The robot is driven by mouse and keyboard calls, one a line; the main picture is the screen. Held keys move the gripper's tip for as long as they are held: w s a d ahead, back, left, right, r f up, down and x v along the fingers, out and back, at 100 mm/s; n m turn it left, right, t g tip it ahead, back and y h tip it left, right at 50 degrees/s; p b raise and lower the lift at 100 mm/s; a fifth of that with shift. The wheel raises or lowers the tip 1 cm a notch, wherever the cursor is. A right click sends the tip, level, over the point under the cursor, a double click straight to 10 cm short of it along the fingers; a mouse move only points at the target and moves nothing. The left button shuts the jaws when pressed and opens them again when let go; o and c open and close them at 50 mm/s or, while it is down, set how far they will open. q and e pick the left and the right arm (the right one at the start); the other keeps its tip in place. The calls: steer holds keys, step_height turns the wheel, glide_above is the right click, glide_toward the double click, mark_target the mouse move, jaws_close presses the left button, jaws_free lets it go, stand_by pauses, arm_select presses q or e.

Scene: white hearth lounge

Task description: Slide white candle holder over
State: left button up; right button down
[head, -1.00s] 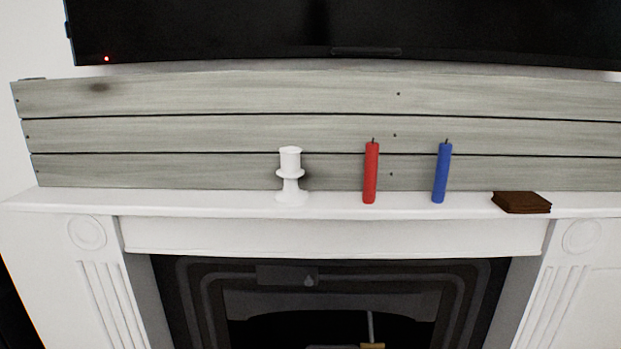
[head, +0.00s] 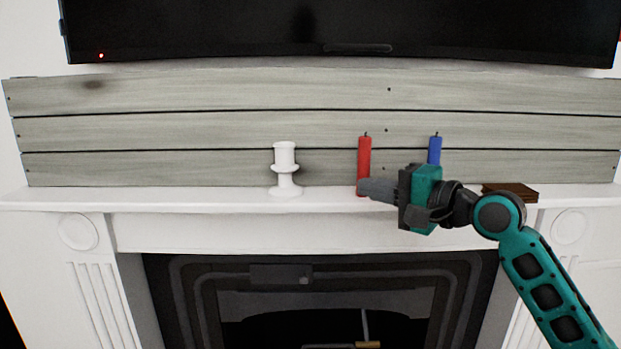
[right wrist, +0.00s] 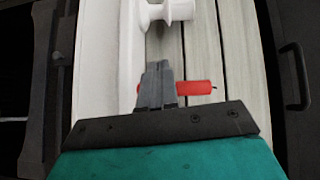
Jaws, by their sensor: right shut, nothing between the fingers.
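The white candle holder (head: 285,170) stands upright on the white mantel, left of the red candle (head: 364,160). Its flared end also shows at the top of the right wrist view (right wrist: 165,12). My right gripper (head: 362,189) is shut and empty, pointing left in front of the red candle's lower part. A clear gap separates its fingertips from the holder. In the right wrist view the closed fingers (right wrist: 157,70) overlap the red candle (right wrist: 195,93); I cannot tell whether they touch. My left gripper is not in view.
A blue candle (head: 434,150) stands behind my right gripper, its lower part hidden. A dark brown block (head: 512,190) lies farther right on the mantel (head: 150,198). Grey wood planks (head: 200,130) rise behind. The mantel left of the holder is clear.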

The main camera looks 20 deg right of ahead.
mark_target(285, 166)
steer(key=shift+m+t+y, duration=0.3)
steer(key=shift+m, duration=0.2)
steer(key=w+a+r, duration=0.1)
steer(key=w, duration=0.1)
steer(key=w+a+r, duration=0.1)
steer(key=w, duration=0.2)
steer(key=w+a+r, duration=0.1)
steer(key=w+a, duration=0.1)
steer(key=w, duration=0.1)
steer(key=shift+w+p, duration=0.25)
steer(key=shift+p, duration=0.15)
steer(key=a, duration=0.1)
steer(key=w+a, duration=0.1)
steer(key=a, duration=0.1)
steer(key=shift+w+a, duration=0.2)
steer(key=shift+a, duration=0.35)
